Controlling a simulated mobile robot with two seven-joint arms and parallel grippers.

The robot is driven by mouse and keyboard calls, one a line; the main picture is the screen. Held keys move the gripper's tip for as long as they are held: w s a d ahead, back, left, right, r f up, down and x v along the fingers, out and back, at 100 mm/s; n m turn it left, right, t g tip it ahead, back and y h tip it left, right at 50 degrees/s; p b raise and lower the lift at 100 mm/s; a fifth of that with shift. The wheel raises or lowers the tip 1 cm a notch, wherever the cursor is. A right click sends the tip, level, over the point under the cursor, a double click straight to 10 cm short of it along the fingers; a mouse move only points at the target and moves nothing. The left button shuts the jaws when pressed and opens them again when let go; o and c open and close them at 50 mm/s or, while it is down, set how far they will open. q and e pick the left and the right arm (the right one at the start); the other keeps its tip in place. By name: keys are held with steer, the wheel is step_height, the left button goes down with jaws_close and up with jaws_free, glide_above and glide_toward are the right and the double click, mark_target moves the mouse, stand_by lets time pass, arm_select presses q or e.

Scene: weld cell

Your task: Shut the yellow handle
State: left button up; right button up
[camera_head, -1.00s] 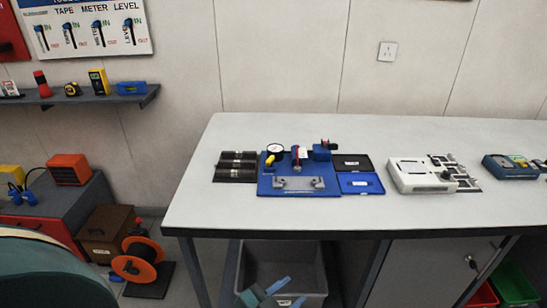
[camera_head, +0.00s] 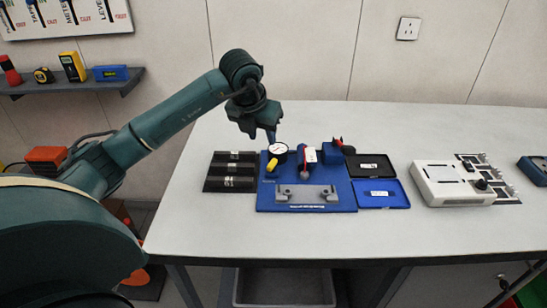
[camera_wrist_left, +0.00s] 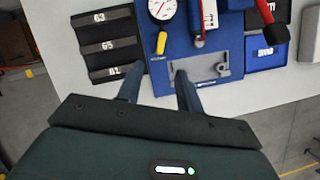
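The yellow handle (camera_head: 271,166) is at the left side of the blue fixture plate (camera_head: 345,202), just below a round white dial gauge (camera_head: 278,150). In the left wrist view the yellow handle (camera_wrist_left: 162,42) shows below the gauge (camera_wrist_left: 162,9), beyond the fingertips. My left gripper (camera_head: 262,136) is above the table, near the gauge and the handle in the head view. Its fingers (camera_wrist_left: 158,78) stand apart with nothing between them. I cannot tell its exact height over the plate. My right gripper is not in view.
A red-topped clamp (camera_head: 309,156) and a blue block with a red-and-black part (camera_head: 337,147) stand right of the gauge. A grey bracket (camera_head: 306,194) lies in front.

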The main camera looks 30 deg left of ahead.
mark_target(271, 163)
arm_select(q)
steer(key=p+x, duration=0.1)
steer(key=x, duration=1.1)
steer(key=shift+d+f+p, duration=0.15)
steer(key=shift+f+p, duration=0.15)
steer(key=shift+c, duration=0.2)
jaws_close()
